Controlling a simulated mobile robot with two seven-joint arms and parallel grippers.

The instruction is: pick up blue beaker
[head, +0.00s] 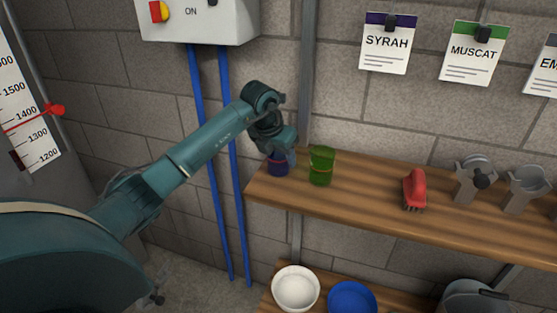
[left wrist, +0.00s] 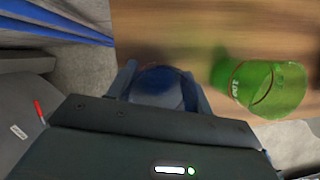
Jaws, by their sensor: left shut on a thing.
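The blue beaker (head: 278,165) is at the left end of the upper wooden shelf in the head view, partly hidden by my gripper. My left gripper (head: 283,154) comes down over it and is shut on it. In the left wrist view the blue beaker (left wrist: 160,88) sits between the two fingers of my left gripper (left wrist: 162,90). I cannot tell whether the beaker touches the shelf. My right gripper is in neither view.
A green beaker (head: 321,166) stands just right of the blue one on the shelf (head: 360,180). Farther right are a red brush (head: 414,189) and grey metal clamps (head: 474,180). A white bowl (head: 296,288) and a blue bowl (head: 352,299) are below. Blue pipes (head: 232,170) run left of the shelf.

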